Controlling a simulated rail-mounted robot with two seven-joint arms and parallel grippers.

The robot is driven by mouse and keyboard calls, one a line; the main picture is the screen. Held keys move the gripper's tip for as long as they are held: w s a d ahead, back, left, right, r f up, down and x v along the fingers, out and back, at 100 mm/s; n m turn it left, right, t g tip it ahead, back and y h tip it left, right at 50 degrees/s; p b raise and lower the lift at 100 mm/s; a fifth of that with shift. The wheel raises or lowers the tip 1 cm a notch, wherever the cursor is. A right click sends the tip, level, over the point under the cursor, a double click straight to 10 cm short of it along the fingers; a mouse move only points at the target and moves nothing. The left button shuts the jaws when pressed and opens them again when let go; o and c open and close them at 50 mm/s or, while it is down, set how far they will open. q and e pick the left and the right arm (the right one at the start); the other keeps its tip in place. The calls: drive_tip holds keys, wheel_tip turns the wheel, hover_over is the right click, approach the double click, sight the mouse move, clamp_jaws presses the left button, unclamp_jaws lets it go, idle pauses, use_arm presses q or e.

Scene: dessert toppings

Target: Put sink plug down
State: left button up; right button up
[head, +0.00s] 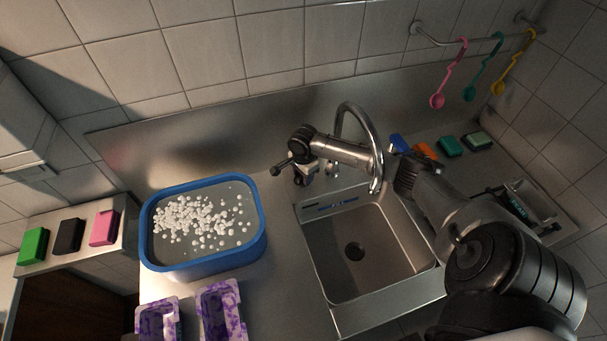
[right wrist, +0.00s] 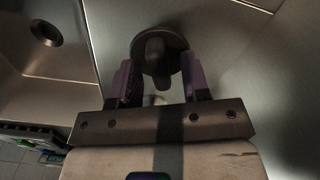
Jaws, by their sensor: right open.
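The sink plug (right wrist: 160,45) is a dark round disc with a knob, seen in the right wrist view against bare steel beside the sink basin. My right gripper (right wrist: 157,80) has its two purple fingers apart, one on each side of the plug's knob. I cannot tell whether either finger touches it. In the head view my right gripper (head: 308,178) is over the counter at the back left of the sink; I cannot make out the plug there. The sink (head: 330,245) has an open drain hole (head: 355,251), also seen in the right wrist view (right wrist: 46,33). My left gripper is not in view.
The curved faucet (head: 374,150) stands close to my right arm. A blue-rimmed tub (head: 258,225) with white pieces is left of the sink. Purple-stained trays (head: 222,312) lie in front of it. Coloured sponges (head: 449,146) lie behind my arm; spoons hang from a rail (head: 430,40).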

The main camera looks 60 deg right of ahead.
wheel_tip(320, 180, up, 6)
drive_tip(key=shift+r+p, duration=0.2)
drive_tip(key=shift+p, duration=0.25)
drive_tip(key=shift+r, duration=0.65)
